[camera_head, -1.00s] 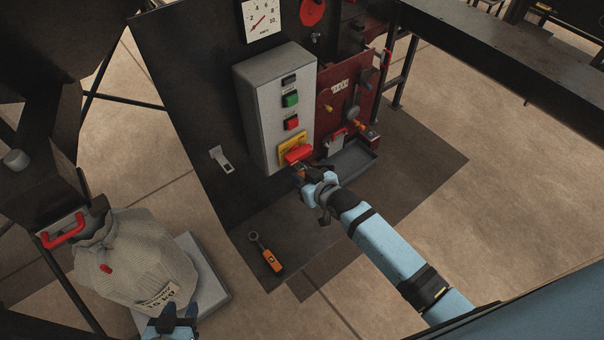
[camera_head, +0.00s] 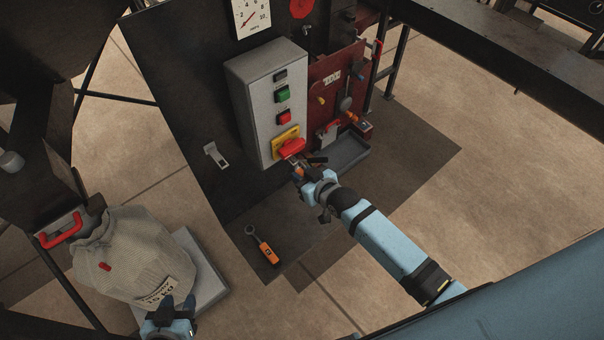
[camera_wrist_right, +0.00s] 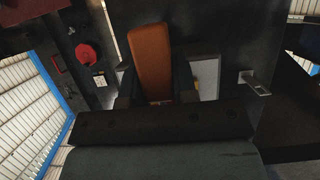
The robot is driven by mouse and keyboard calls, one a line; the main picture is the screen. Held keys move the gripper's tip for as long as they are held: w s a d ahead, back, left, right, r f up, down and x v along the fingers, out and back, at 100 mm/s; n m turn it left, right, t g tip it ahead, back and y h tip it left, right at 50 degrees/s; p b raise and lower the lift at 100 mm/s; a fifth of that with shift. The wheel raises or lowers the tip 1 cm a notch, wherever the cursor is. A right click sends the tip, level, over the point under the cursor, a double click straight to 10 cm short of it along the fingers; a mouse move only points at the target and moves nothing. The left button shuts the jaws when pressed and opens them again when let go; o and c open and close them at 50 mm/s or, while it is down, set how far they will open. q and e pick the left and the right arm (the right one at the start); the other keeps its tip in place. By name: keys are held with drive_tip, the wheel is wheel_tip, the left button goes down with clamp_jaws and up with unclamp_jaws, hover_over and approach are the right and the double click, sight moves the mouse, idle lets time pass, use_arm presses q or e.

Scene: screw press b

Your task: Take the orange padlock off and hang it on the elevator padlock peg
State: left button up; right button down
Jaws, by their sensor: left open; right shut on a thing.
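The orange padlock (camera_wrist_right: 152,60) stands between the two dark fingers of my right gripper (camera_wrist_right: 155,88) in the right wrist view. In the head view my right gripper (camera_head: 299,169) is shut on it, just below the red handle (camera_head: 292,148) on the yellow plate of the grey control box (camera_head: 265,100). Whether the shackle is still through the handle is hidden. A dark red board (camera_head: 335,85) with several small items on it stands right of the box. I cannot tell which peg is the elevator one. My left gripper (camera_head: 172,305) is open and empty at the bottom left.
A grey tray (camera_head: 350,155) lies below the red board. A metal bracket (camera_head: 215,156) sticks out of the black panel left of the box. An orange-handled tool (camera_head: 263,247) lies on the black base. A sack (camera_head: 140,255) rests on a grey platform near my left gripper.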

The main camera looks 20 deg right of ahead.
drive_tip(key=shift+p+v, duration=0.6)
drive_tip(key=shift+v, duration=0.2)
use_arm(q)
drive_tip(key=shift+r+p, duration=0.4)
drive_tip(key=shift+r, duration=0.55)
use_arm(e)
drive_tip(key=shift+s+d+f, duration=0.1)
drive_tip(key=shift+s+d, duration=0.05)
drive_tip(key=shift+s, duration=0.3)
drive_tip(key=shift+s+d+f, duration=0.15)
drive_tip(key=shift+s, duration=0.25)
